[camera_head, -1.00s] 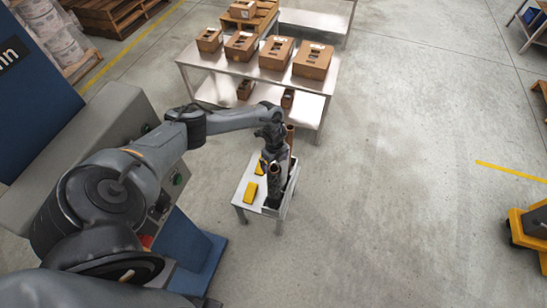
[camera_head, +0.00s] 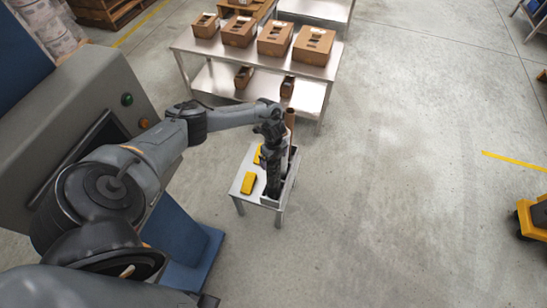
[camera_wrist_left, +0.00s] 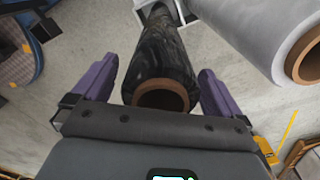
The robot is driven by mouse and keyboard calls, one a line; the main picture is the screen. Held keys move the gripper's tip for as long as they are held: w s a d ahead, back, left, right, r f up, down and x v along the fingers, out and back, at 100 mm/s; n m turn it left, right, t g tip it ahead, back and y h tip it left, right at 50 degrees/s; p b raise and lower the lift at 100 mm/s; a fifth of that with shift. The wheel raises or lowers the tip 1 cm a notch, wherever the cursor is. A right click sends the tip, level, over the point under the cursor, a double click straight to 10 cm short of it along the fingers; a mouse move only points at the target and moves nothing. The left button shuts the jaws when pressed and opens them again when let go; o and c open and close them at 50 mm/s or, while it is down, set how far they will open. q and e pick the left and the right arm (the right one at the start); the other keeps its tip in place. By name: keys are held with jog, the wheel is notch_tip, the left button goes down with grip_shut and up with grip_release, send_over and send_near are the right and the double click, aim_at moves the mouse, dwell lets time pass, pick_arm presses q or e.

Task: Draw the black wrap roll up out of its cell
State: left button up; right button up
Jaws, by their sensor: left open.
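The black wrap roll (camera_wrist_left: 160,58), with a brown core at its near end, fills the middle of the left wrist view. Its far end runs into a pale-rimmed cell at the top of that view. My left gripper (camera_wrist_left: 157,72) is open, its two purple fingers on either side of the roll's near end, with a gap seen at least on the left. In the head view my left gripper (camera_head: 272,168) is over the rack on the small table (camera_head: 250,162) and largely hides the black roll. My right gripper is not in view.
A pale roll with a brown core (camera_wrist_left: 265,35) stands close to the right in the wrist view. Two yellow items (camera_head: 249,183) lie on the small table. Behind is a steel table (camera_head: 205,50) with several cartons.

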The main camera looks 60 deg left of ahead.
pick_arm(q)
jog(key=shift+f, duration=0.4)
grip_shut()
dwell(0.4)
jog(key=shift+r, duration=0.2)
